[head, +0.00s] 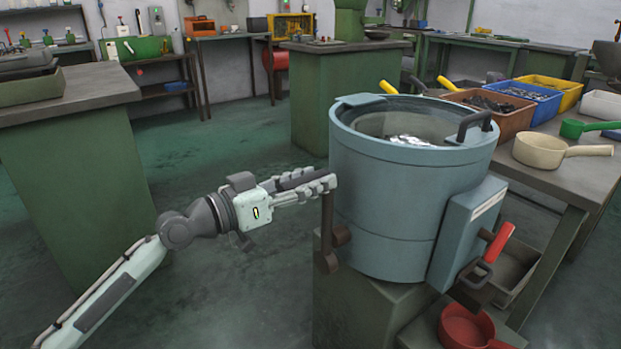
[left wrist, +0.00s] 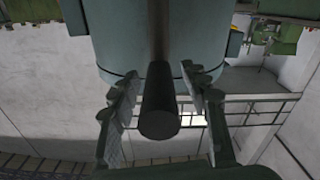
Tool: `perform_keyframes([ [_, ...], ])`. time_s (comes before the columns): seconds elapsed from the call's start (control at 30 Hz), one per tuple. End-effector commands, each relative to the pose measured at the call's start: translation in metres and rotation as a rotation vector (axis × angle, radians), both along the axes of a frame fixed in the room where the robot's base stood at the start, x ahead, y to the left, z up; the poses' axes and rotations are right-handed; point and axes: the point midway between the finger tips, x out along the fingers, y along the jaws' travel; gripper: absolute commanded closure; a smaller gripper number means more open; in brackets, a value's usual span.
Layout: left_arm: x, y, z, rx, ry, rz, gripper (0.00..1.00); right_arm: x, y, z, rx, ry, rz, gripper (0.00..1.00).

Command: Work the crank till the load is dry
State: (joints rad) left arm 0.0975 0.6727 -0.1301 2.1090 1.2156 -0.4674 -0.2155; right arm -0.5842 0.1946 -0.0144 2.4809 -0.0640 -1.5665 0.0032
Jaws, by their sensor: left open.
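A grey-blue drum (head: 385,215) stands on a green pedestal (head: 365,315). Shiny metal pieces (head: 408,140) show inside its top. A dark brown crank (head: 327,225) is on the drum's left side, its arm running up and down. My left gripper (head: 325,182) is at the crank's upper end, partly hiding the grip there. In the left wrist view, the dark round crank grip (left wrist: 159,105) points toward the camera between the open fingers of my left gripper (left wrist: 160,80). Gaps show on both sides of it. My right gripper is not in view.
A red-handled lever (head: 497,243) is on the drum's right side, with a red pan (head: 466,328) below it. The right bench (head: 570,180) holds bins and a beige ladle (head: 540,150). A green cabinet (head: 80,180) stands left. The floor between is clear.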

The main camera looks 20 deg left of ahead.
Motion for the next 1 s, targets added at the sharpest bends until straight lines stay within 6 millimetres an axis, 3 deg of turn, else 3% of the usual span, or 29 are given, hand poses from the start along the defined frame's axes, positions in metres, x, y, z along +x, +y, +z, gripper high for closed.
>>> perform_keyframes([
  [0.17,0.0,0.0,-0.0003,0.0,0.0,0.0,0.54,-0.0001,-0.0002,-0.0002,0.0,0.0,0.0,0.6],
  [0.53,-0.0002,0.0002,-0.0003,0.0,0.0,0.0,1.0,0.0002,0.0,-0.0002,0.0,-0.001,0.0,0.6],
  [1.0,-0.0015,-0.0015,-0.0009,0.021,-0.016,0.0,1.0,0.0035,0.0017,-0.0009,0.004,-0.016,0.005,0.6],
])
